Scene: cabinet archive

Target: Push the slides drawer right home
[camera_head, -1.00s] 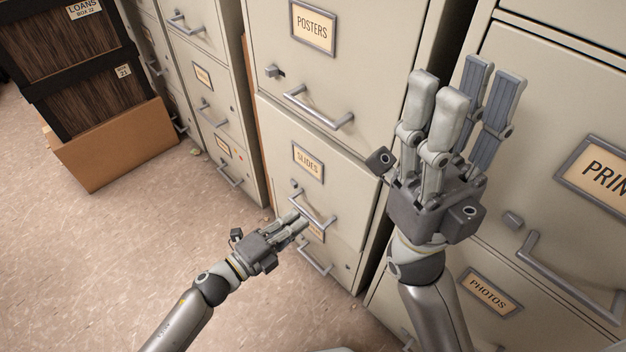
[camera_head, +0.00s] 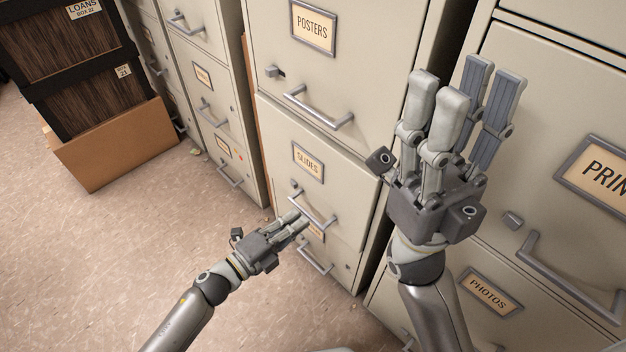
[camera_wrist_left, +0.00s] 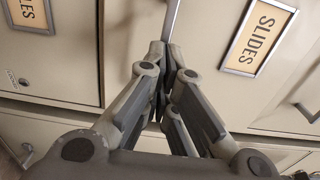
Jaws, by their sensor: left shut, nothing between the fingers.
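The slides drawer (camera_head: 340,180) is a beige front with a framed SLIDES label (camera_head: 308,161), below the posters drawer. It looks nearly flush with the cabinet; I cannot tell whether a small gap is left. Its grey bar handle (camera_head: 318,212) is partly behind my left fingers. My left gripper (camera_head: 298,220) is shut and empty, its fingertips at the drawer's handle. In the left wrist view the fingertips (camera_wrist_left: 165,50) meet at the lower end of the handle bar, left of the label; contact is unclear. My right gripper (camera_head: 462,90) is open and empty, fingers up, in front of the cabinets.
The posters drawer (camera_head: 330,70) is above, and another handle (camera_head: 314,261) is below. The prints drawer (camera_head: 560,120) and photos drawer (camera_head: 490,292) stand at the right. A cardboard box (camera_head: 115,150) with dark crates is at the back left. The floor (camera_head: 130,250) at left is clear.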

